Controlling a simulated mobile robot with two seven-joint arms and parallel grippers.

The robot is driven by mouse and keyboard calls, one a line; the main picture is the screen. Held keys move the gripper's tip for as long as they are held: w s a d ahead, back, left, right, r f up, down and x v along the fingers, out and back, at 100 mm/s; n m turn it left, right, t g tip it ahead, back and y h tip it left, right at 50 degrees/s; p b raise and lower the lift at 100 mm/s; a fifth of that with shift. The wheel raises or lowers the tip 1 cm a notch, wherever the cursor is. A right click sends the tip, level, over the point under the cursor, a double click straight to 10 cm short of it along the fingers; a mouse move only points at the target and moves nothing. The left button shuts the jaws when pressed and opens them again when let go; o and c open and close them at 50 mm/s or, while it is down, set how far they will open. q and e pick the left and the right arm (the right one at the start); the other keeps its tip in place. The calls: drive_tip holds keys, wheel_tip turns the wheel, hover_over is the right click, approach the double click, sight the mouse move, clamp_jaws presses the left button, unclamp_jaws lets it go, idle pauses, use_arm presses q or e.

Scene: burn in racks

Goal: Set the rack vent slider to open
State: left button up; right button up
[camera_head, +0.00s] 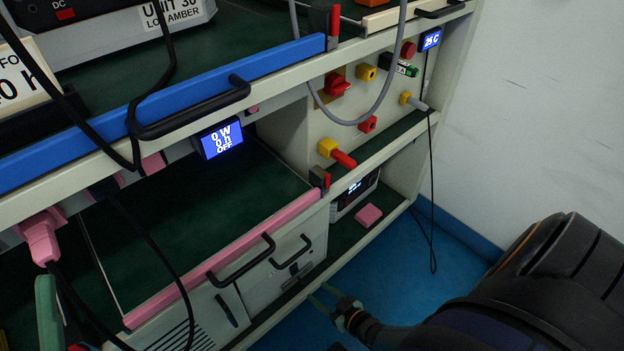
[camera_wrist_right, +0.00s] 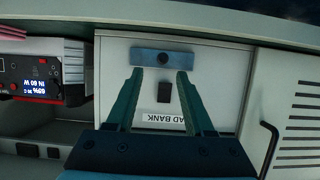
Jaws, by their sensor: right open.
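My right gripper (camera_head: 332,306) is low in front of the rack at the lower right of the head view. In the right wrist view its two teal fingers (camera_wrist_right: 159,76) are spread apart with nothing between them. They point at a pale panel (camera_wrist_right: 218,85). A blue-grey plate with a dark round knob (camera_wrist_right: 162,58), which looks like the vent slider, lies just beyond the fingertips. The knob is near the plate's middle; I cannot tell which end means open. A black block (camera_wrist_right: 164,92) shows between the fingers.
A label ending "AD BANK" (camera_wrist_right: 164,117) is on the panel. A red-and-grey display unit (camera_wrist_right: 42,70) stands at the left, with slots (camera_wrist_right: 300,120) and a black handle (camera_wrist_right: 268,148) at the right. A pink-edged drawer (camera_head: 245,240) juts from the rack. Blue floor (camera_head: 395,268) is clear.

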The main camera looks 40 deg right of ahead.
use_arm(q)
drive_tip(key=shift+s+a+r+p, duration=0.1)
drive_tip(key=shift+r+p, duration=0.45)
drive_tip(key=shift+r, duration=0.4)
drive_tip(key=shift+s+a+r+p, duration=0.1)
drive_tip(key=shift+r+p, duration=0.45)
drive_tip(key=shift+r, duration=0.35)
use_arm(e)
drive_tip(key=v, duration=0.6)
drive_tip(key=shift+s, duration=0.35)
drive_tip(key=shift+d+r, duration=0.1)
drive_tip(key=shift+r, duration=0.05)
use_arm(q)
drive_tip(key=shift+t, duration=0.3)
